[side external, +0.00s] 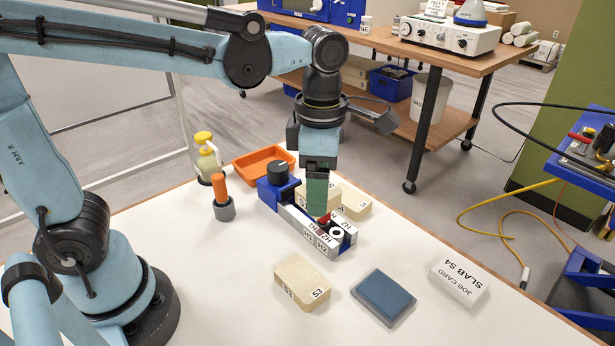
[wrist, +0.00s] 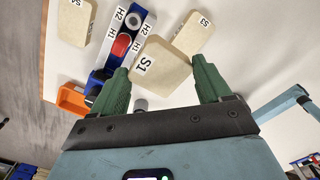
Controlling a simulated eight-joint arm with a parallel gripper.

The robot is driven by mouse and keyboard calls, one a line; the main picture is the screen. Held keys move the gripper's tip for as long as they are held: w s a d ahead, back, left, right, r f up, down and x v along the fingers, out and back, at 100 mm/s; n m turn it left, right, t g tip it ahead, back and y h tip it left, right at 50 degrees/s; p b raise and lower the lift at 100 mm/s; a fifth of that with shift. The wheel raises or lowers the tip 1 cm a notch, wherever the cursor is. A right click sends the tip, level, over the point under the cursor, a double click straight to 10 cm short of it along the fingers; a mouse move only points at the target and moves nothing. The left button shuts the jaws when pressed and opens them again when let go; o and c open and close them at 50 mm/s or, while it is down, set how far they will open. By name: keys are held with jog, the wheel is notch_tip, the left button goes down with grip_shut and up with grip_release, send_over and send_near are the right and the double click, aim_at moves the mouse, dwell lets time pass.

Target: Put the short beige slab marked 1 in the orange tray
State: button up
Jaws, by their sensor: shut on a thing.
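The short beige slab marked S1 (wrist: 165,62) is between the two green fingers of my gripper (wrist: 163,74) in the wrist view, and the gripper is shut on it. In the side view my gripper (side external: 319,210) points down over the blue and white fixture, and its finger hides much of the slab. The slab appears to be raised above the fixture. The orange tray (side external: 264,151) stands at the far left of the fixture and looks empty. It also shows at the lower left of the wrist view (wrist: 72,98).
The fixture (side external: 313,232) has a dark knob and a red part. Beige slabs lie behind it (side external: 357,206) and in front of it (side external: 303,283). A blue pad (side external: 384,296), a job card (side external: 460,282), an orange-handled tool (side external: 221,195) and a yellow-topped bottle (side external: 206,160) stand around.

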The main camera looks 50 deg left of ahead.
jog(key=w+a+m, duration=0.2)
jog(key=w+a, duration=0.3)
jog(key=a, duration=0.2)
jog(key=m, duration=0.3)
send_over(264, 169)
notch_tip(264, 169, down, 9)
jog(key=shift+w+d+f, duration=0.1)
jog(key=shift+w+f, duration=0.05)
jog(key=shift+f, duration=0.05)
jog(key=shift+a+f, duration=0.2)
jog(key=shift+f, duration=1.9)
jog(key=shift+f, duration=0.15)
jog(key=o, duration=1.6)
jog(key=shift+o, duration=0.2)
